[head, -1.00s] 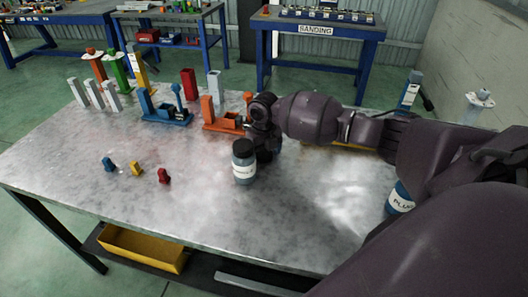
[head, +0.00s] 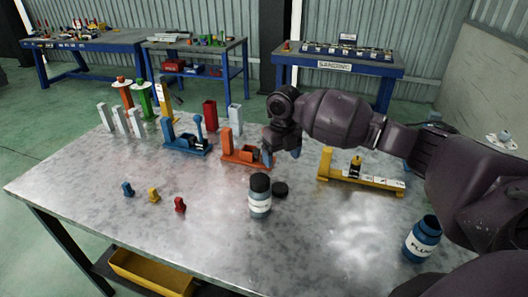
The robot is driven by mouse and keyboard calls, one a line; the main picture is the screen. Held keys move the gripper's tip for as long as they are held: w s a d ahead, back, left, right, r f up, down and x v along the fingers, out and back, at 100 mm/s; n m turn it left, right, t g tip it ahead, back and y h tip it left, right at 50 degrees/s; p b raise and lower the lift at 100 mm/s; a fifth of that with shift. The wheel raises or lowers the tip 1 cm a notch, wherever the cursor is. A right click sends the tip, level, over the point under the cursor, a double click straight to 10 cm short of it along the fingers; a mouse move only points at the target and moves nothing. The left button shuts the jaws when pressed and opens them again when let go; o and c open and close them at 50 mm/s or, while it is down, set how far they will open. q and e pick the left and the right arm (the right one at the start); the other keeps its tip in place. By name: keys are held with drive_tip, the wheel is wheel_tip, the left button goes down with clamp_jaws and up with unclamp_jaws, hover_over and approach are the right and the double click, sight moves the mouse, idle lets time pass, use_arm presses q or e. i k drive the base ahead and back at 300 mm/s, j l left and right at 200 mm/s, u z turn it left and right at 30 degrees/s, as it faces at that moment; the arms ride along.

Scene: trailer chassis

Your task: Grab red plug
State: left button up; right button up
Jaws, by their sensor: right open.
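The small red plug (head: 180,205) stands on the metal table (head: 215,225) at the front left. It is the rightmost of a short row with a yellow plug (head: 153,194) and a blue plug (head: 127,189). My right gripper (head: 281,156) is over the middle of the table, pointing down, with its fingers apart and nothing visible between them. It is well to the right of the red plug and farther back, apart from it. My left gripper is not in view.
A black-capped bottle (head: 260,203) and a black disc-shaped lid (head: 280,190) stand near my right gripper. An open blue jar (head: 422,241) is at right. Orange (head: 246,158), blue (head: 186,145) and yellow (head: 365,183) fixtures stand farther back. The front middle is clear.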

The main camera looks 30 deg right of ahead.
sight(180, 207)
drive_tip(key=k+j, duration=0.15)
drive_tip(key=k, duration=0.85)
